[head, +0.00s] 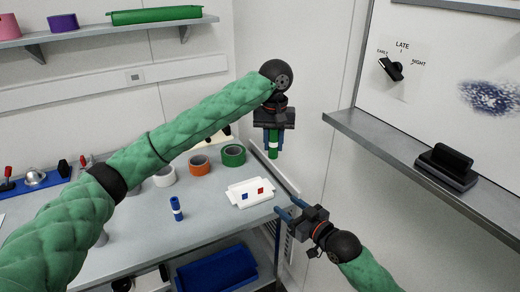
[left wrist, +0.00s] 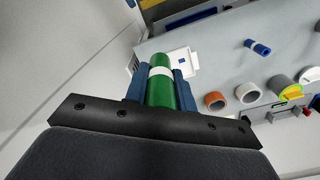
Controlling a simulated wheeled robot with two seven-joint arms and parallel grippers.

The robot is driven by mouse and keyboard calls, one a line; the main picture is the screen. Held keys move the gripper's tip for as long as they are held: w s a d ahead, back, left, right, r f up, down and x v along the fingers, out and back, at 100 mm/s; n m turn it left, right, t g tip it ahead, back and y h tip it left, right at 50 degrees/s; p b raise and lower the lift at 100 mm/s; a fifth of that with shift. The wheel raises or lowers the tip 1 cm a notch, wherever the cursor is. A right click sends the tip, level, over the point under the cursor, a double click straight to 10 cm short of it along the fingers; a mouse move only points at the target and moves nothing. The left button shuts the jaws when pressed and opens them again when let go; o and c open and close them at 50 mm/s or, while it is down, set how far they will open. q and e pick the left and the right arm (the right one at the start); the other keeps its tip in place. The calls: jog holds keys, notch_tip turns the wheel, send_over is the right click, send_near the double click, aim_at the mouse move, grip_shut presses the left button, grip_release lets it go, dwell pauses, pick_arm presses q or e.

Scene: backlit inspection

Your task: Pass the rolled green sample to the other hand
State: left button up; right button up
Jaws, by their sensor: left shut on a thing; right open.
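The rolled green sample (head: 272,152) is a short green cylinder with a white band. My left gripper (head: 273,138) is shut on it and holds it upright, pointing down, in the air beyond the table's right end. In the left wrist view the green sample (left wrist: 162,95) sits between the blue fingers of my left gripper (left wrist: 160,82). My right gripper (head: 289,207) is open and empty, lower and slightly right of the sample, with its fingers pointing left. There is a clear gap between the right fingers and the sample.
A blue bin (head: 218,272) is below. A metal ledge (head: 400,150) juts out at right.

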pick_arm(q)
jog(key=shift+w+d, duration=0.55)
jog(key=shift+w, duration=0.1)
jog(key=s+a+f+m, duration=0.2)
jog(key=f+m, duration=0.6)
jog(key=s+a+f+m, duration=0.2)
jog(key=a+f+m, duration=0.1)
jog(key=f+m, duration=0.5)
jog(key=shift+s+a+m, duration=0.15)
jog(key=shift+s+m, duration=0.25)
jog(key=shift+f, duration=0.1)
